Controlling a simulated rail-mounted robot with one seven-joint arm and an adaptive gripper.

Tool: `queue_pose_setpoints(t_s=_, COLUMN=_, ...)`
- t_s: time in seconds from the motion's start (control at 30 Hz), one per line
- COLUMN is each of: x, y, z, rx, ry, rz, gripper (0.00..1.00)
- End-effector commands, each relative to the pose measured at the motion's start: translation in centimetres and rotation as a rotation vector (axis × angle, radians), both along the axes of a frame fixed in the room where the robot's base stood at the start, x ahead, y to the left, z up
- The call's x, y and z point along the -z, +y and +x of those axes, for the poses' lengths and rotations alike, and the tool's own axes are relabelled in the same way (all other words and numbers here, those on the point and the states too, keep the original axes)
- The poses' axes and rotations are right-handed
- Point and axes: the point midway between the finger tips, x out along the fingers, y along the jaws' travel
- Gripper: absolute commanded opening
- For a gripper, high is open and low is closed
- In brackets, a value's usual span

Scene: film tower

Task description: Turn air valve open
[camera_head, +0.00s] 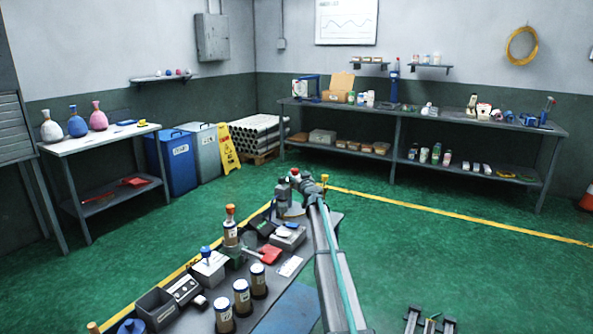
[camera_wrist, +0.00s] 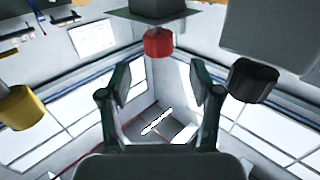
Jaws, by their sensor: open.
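In the wrist view my gripper (camera_wrist: 160,82) is open, its two dark fingers spread apart with nothing between them. A red knob (camera_wrist: 158,43) under a grey block (camera_wrist: 154,9) shows just beyond the fingertips, near the middle. A black knob (camera_wrist: 252,81) is to the right of the fingers and a yellow knob (camera_wrist: 17,108) is at the left edge. No finger visibly touches a knob. I cannot tell which knob is the air valve. In the head view a small red-topped part (camera_head: 294,173) shows at the far end of the bench, and the gripper cannot be made out there.
A shelf bench (camera_head: 440,117) stands at the back wall. A blue bin (camera_head: 172,160) stands left.

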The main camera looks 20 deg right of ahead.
Motion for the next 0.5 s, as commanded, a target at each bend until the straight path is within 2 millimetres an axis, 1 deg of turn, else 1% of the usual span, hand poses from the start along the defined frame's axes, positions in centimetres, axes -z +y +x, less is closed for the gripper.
queue_pose_setpoints(t_s=0.03, x=-0.2, y=-0.3, z=1.4, rx=0.000, ry=0.001, rz=0.000, gripper=0.64)
queue_pose_setpoints(t_s=0.2, x=-0.1, y=-0.6, z=4.2, rx=0.001, ry=0.001, rz=0.000, gripper=0.64)
queue_pose_setpoints(t_s=0.33, x=-0.1, y=-0.8, z=5.6, rx=0.001, ry=0.001, rz=0.000, gripper=0.64)
queue_pose_setpoints(t_s=0.5, x=0.0, y=-0.9, z=6.5, rx=0.001, ry=0.000, rz=-0.001, gripper=0.64)
